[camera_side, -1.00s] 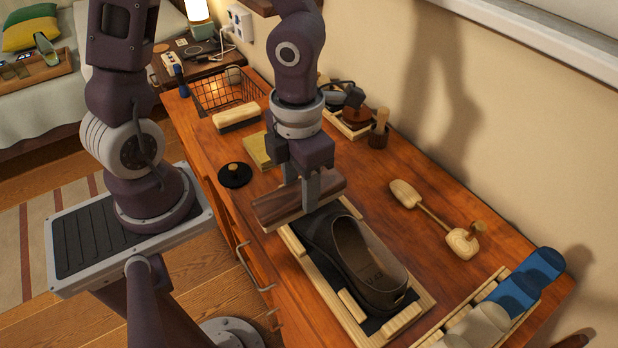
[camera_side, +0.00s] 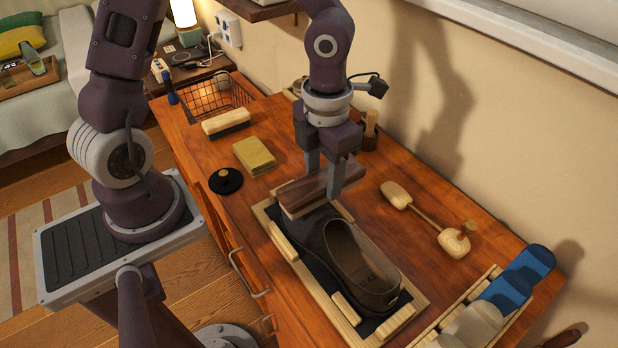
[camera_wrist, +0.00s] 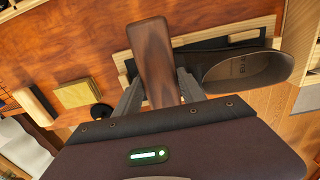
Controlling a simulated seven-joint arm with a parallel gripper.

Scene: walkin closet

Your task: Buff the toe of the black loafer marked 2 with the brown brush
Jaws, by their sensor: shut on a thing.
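My gripper (camera_side: 333,177) is shut on the brown brush (camera_side: 302,194), a long wooden block. The brush lies across the toe end of the dark loafer (camera_side: 362,289); whether it touches the leather I cannot tell. The loafer sits in a pale wooden tray (camera_side: 423,291) with a black lining, its heel toward the front of the picture. The brush hides most of the toe. In the wrist view the brush (camera_wrist: 155,60) stands between the two fingers, and the loafer (camera_wrist: 245,70) extends to the right with a faint mark inside it.
A light-handled brush (camera_side: 226,122), a yellow cloth (camera_side: 254,155) and a round black tin (camera_side: 225,181) are left of the tray. A wooden shoe tree (camera_side: 425,217) lies to its right. A rack with blue and cream rolls (camera_side: 505,289) stands at the front right. A wire basket (camera_side: 213,100) is at the back.

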